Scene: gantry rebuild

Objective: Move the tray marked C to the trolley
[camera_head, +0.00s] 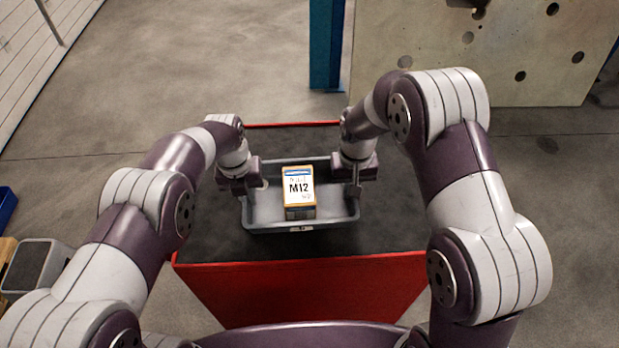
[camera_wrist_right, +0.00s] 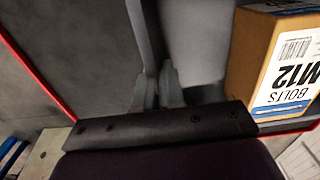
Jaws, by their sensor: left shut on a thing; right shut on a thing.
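A grey tray (camera_head: 262,226) with low walls sits over the black top of a red-edged trolley (camera_head: 300,265). I cannot tell whether it rests on the top or hangs just above it. No letter C can be read on it. A box marked M12 (camera_head: 299,190) stands inside the tray; its label also reads BOLTS in the right wrist view (camera_wrist_right: 285,75). My left gripper (camera_head: 256,188) is shut on the tray's left wall. My right gripper (camera_head: 356,188) is shut on its right wall; the fingers straddle the grey rim in the right wrist view (camera_wrist_right: 158,92).
A blue post (camera_head: 326,45) and a pale panel with holes (camera_head: 490,50) stand beyond the trolley. A grey bin (camera_head: 38,265) and a blue container (camera_head: 6,205) are at the left edge. Black trolley top is bare around the tray.

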